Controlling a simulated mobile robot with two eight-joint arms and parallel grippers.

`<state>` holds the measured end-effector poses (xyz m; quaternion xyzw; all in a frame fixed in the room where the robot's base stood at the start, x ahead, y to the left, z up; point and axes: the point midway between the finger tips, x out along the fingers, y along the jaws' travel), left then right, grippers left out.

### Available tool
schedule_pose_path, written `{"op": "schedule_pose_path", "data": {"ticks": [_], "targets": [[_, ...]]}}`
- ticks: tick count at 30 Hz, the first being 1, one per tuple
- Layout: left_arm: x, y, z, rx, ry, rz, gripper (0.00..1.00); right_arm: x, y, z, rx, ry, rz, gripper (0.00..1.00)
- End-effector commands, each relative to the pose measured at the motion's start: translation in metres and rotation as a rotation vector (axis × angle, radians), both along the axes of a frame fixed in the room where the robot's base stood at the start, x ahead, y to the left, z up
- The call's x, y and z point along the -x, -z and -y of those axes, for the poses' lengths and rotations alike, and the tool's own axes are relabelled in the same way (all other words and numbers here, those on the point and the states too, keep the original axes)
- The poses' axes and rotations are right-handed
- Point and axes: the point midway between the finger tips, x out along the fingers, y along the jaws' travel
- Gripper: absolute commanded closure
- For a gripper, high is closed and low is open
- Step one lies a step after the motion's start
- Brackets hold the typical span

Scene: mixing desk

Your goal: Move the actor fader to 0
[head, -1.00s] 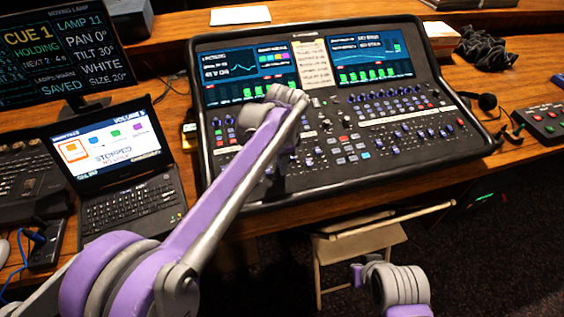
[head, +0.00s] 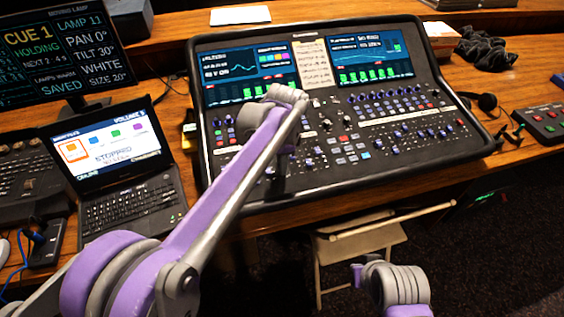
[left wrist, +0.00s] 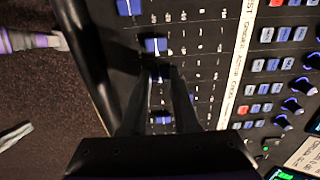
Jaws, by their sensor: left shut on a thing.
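The mixing desk (head: 400,165) stands on the wooden table, with several faders along its front. In the left wrist view, several blue fader caps show on the black panel, such as one at the top (left wrist: 127,7) and another just beyond my fingers (left wrist: 156,45). The actor fader's cap (left wrist: 160,72) is in line with the printed ACTOR label. My left gripper (left wrist: 160,80) is shut on this cap, its dark fingers on either side and partly covering it.
A laptop (head: 110,155) and a monitor (head: 62,55) stand left of the desk. Headphones (head: 487,105) and a small button box (head: 545,122) are to the right. A folding chair (head: 360,245) stands below the front edge. The desk's raised dark rim (left wrist: 88,60) runs beside the faders.

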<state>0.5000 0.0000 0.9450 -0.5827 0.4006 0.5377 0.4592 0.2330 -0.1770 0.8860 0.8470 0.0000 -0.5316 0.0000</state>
Motion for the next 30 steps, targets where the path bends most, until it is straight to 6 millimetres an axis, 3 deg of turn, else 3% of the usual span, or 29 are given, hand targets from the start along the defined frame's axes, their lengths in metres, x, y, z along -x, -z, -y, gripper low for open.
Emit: {"op": "schedule_pose_path", "data": {"ticks": [9, 20, 21, 26, 30], "targets": [[-0.045, -0.008, -0.012, 0.001, -0.002, 0.001, 1.0, -0.005, -0.021, 0.0, 0.0, 0.0, 0.009, 1.0], [-0.05, -0.006, -0.013, 0.001, 0.0, 0.0, 1.0, -0.005, -0.021, 0.0, 0.0, 0.0, 0.009, 1.0], [-0.05, -0.006, -0.013, 0.001, 0.0, 0.0, 0.68, -0.005, -0.021, 0.0, 0.0, 0.0, 0.009, 1.0], [-0.05, -0.006, -0.013, 0.0, 0.0, 0.0, 0.4, -0.005, -0.021, 0.0, 0.0, 0.0, 0.009, 1.0], [-0.05, -0.006, -0.013, 0.0, 0.0, 0.0, 0.4, -0.005, -0.021, 0.0, 0.0, 0.0, 0.009, 1.0]]}}
